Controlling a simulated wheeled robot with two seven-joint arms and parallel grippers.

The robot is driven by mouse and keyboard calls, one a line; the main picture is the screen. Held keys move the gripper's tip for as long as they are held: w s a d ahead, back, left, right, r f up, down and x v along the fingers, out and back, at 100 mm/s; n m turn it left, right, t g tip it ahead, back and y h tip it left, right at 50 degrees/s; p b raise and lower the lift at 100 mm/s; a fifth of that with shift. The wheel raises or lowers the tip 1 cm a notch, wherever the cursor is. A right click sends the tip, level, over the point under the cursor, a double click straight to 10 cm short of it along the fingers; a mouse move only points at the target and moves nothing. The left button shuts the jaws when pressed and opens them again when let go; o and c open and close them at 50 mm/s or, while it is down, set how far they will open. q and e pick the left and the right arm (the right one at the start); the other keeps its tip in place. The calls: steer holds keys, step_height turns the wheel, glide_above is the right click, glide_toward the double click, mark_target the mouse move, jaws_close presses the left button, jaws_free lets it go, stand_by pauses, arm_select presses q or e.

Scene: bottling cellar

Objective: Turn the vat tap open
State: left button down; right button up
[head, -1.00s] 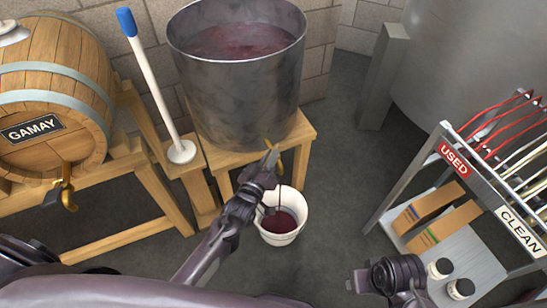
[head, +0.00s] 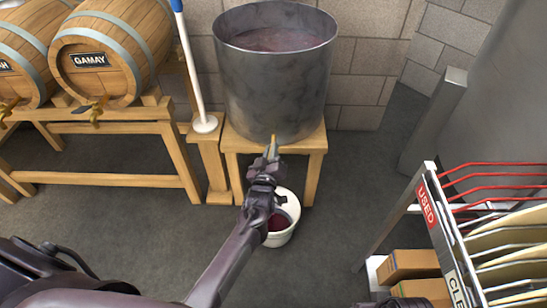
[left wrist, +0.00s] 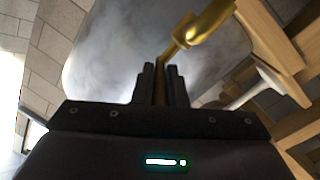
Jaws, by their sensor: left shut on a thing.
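The steel vat (head: 275,90) holds dark red liquid and stands on a wooden stand (head: 232,142). Its brass tap (head: 273,139) is low on its front, mostly covered by my left gripper (head: 271,152) in the head view. In the left wrist view, the brass tap body (left wrist: 208,27) crosses the top right, and its narrow handle (left wrist: 160,88) runs down between the fingers of my left gripper (left wrist: 160,82), shut on it. A white bucket (head: 283,238) with red liquid stands on the floor below, partly behind my left arm. My right gripper's fingers are not seen.
Wooden barrels (head: 110,50) lie on a rack at the left. A blue-and-white pole (head: 190,70) stands left of the vat. A rack labelled USED (head: 426,205) and cardboard boxes (head: 408,264) are at the right. Floor between the vat and rack is clear.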

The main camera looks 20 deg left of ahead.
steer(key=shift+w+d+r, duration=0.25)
arm_select(q)
steer(key=c, duration=1.5)
jaws_free()
steer(key=shift+o, duration=0.2)
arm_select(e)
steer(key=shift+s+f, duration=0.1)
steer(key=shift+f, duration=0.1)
arm_select(q)
steer(key=s+d+p, duration=0.1)
steer(key=s, duration=0.6)
steer(key=shift+s+d+p, duration=0.3)
steer(key=shift+d, duration=0.05)
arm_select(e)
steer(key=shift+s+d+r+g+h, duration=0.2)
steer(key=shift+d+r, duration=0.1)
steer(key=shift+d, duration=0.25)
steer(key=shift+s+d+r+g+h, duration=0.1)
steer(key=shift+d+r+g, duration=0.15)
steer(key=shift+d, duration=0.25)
